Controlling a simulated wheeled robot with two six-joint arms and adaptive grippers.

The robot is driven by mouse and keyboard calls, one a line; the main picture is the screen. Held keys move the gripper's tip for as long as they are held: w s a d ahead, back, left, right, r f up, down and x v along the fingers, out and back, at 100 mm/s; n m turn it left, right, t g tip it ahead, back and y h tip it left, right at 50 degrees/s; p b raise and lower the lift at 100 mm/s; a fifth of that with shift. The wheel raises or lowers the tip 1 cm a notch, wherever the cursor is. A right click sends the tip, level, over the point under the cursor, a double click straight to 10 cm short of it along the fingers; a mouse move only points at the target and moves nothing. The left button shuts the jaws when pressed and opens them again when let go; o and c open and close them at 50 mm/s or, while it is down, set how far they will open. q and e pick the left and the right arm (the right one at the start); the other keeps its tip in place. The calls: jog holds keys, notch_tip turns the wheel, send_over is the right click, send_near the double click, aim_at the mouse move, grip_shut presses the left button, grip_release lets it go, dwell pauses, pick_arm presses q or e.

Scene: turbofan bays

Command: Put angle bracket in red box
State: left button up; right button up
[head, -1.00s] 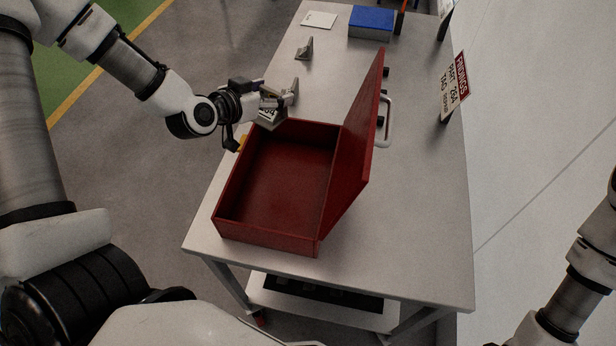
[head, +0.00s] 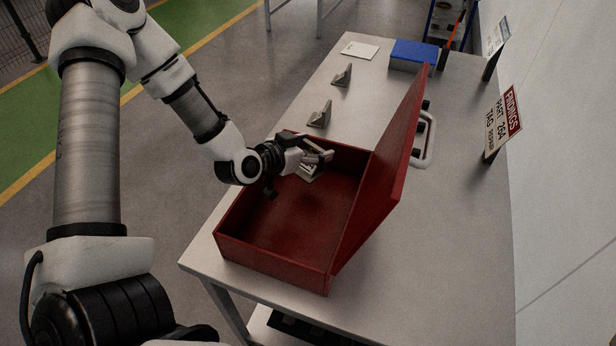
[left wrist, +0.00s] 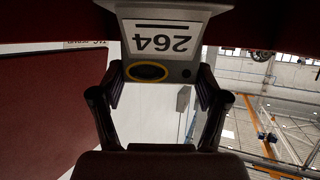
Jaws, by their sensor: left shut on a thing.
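The red box (head: 272,264) stands on the table with its lid (head: 385,165) raised on the right side. My left gripper (head: 318,157) is over the far part of the box, shut on a grey angle bracket (head: 307,174). In the left wrist view the bracket (left wrist: 187,70) shows a white label reading 264 and an oval slot, between the fingers of the left gripper (left wrist: 158,85). Red box walls surround it there. I cannot tell whether the bracket touches the box floor. My right gripper is not in view.
Two more grey brackets, one nearer (head: 320,114) and one farther (head: 342,75), stand on the white table (head: 440,230) behind the box. A blue box (head: 414,54) and a white card (head: 360,50) lie farther back. A sign (head: 503,122) naming part 264 stands at right.

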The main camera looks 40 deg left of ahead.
aim_at(312, 168)
pick_arm(q)
notch_tip(312, 168, down, 7)
jog(key=shift+a+r, duration=0.1)
jog(key=o, duration=1)
